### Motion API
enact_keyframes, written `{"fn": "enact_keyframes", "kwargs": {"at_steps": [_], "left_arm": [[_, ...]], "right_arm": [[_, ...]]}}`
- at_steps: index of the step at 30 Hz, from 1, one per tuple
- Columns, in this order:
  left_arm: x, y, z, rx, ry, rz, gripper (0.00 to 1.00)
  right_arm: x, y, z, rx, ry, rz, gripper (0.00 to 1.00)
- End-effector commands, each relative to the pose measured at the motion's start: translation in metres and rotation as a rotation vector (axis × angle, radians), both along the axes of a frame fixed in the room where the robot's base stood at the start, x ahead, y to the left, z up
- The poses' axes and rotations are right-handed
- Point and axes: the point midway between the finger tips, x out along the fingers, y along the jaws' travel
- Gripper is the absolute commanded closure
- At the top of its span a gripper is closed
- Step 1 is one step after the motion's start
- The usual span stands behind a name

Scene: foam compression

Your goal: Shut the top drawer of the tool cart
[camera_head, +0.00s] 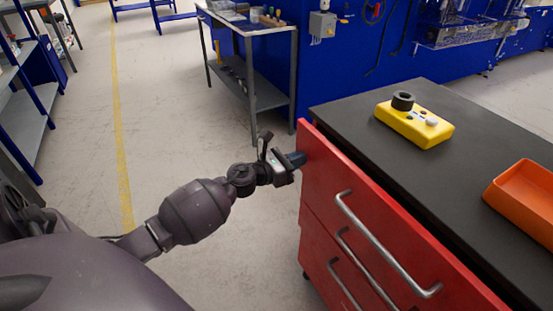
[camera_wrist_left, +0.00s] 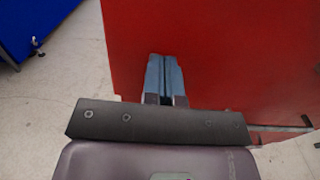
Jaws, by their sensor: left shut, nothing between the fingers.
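The tool cart has a dark top (camera_head: 350,108) and red drawers. The top drawer's red front (camera_head: 328,165) carries a long metal handle (camera_head: 384,246). Its upper edge shows just in front of the dark top; I cannot tell how large any gap is. My left gripper (camera_head: 297,159) is shut and empty, its fingertips at the far left part of the top drawer's front, away from the handle. In the left wrist view the closed blue-grey fingers (camera_wrist_left: 165,75) point at the red front (camera_wrist_left: 235,60); contact is unclear. My right gripper is out of view.
A yellow control box (camera_head: 415,125) with a black knob and an orange tray (camera_head: 525,195) sit on the cart top. Lower drawers with handles lie below. A grey workbench (camera_head: 250,75) stands behind against a blue wall. The floor left of the cart is clear.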

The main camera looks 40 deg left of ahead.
Motion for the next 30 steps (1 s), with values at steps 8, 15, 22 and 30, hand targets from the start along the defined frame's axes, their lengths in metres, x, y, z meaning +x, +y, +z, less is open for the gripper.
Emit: {"fn": "enact_keyframes", "kwargs": {"at_steps": [8,15,22,30], "left_arm": [[0.03,-0.013,-0.001,0.0,0.001,-0.001,1.0],[0.037,-0.015,0.0,0.001,0.0,0.001,1.0],[0.038,-0.015,0.002,-0.001,-0.004,0.002,1.0],[0.038,-0.013,0.002,-0.001,-0.005,0.002,1.0]], "right_arm": [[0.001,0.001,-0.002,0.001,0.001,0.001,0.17],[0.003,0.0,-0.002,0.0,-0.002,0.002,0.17],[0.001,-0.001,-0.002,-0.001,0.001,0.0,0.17],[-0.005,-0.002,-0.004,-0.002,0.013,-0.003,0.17]]}}
